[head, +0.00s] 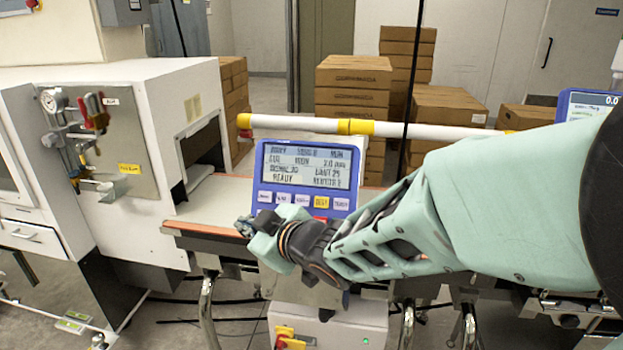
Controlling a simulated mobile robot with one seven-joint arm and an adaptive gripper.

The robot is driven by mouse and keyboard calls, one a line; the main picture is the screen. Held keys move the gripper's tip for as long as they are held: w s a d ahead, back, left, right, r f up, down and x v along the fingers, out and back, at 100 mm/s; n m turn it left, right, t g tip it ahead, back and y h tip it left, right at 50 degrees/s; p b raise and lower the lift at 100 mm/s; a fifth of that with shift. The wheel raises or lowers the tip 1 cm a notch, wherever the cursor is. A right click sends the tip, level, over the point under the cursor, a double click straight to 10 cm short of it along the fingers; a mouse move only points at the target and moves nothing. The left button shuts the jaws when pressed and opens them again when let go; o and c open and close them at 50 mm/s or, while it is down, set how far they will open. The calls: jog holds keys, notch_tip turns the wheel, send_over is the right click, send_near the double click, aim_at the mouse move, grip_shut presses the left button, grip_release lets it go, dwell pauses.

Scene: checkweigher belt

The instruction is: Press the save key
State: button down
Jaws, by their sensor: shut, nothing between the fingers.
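A blue control panel (308,178) with a lit grey display (307,167) stands over the belt, facing me. The display has several lines of text, and the word READY shows at the bottom left. Below it is a row of small keys, mostly pale, with one yellow key (321,202). Their labels are too small for me to tell surely which is the save key. A bit of red shows beneath the yellow key, partly hidden by my arm. My gripper (247,226) is shut and empty, pointing left, just below the left end of the key row. Contact with the panel cannot be told.
The belt (206,205) runs behind my gripper from a white machine (110,150) at left. A white rail (420,131) with yellow fittings crosses behind the panel. Cardboard boxes (352,85) are stacked farther back. A white box (345,325) with a red-yellow switch is below.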

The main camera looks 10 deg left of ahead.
jog(key=w+f, duration=0.4)
jog(key=w, duration=0.4)
jog(key=shift+d+b, duration=0.35)
jog(key=shift+w, duration=0.1)
dwell(1.4)
jog(key=shift+w+f, duration=0.15)
jog(key=shift+w, duration=0.1)
jog(key=shift+w+d+f, duration=0.1)
jog(key=shift+w+f, duration=0.1)
jog(key=shift+w, duration=0.15)
dwell(0.8)
jog(key=shift+s, duration=0.1)
jog(key=shift+s+r, duration=0.35)
jog(key=shift+s, duration=0.3)
jog(key=shift+s+a+r, duration=0.1)
jog(key=shift+s+r, duration=0.3)
jog(key=shift+s, duration=0.35)
jog(key=shift+s+a+r, duration=0.1)
jog(key=shift+s+r, duration=0.25)
jog(key=shift+s, duration=0.35)
jog(key=shift+s+a+r, duration=0.1)
jog(key=shift+s+r, duration=0.3)
jog(key=shift+s, duration=0.35)
